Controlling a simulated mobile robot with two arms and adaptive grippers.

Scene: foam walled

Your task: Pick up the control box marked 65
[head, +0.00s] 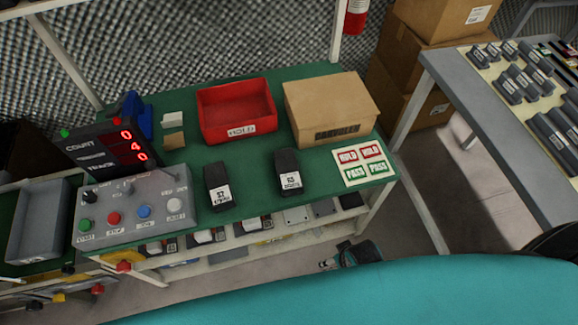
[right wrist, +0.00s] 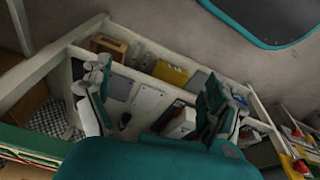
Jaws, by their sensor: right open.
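Two black control boxes stand on the green bench top in the head view. The right one (head: 289,172) has a white label that seems to read 65. The left one (head: 217,186) has a label that seems to read 57. My right gripper (head: 336,256) is low in front of the bench, below and to the right of both boxes and apart from them. In the right wrist view its two fingers (right wrist: 155,90) are spread with nothing held between them. Neither control box is clearly visible there. My left gripper is not in view.
A red bin (head: 237,110), a cardboard box (head: 330,108) and a hold/pass card (head: 363,163) are on the bench. A grey counter panel (head: 135,205) stands at left. A lower shelf (right wrist: 150,98) holds several items. A grey table (head: 500,140) stands at right.

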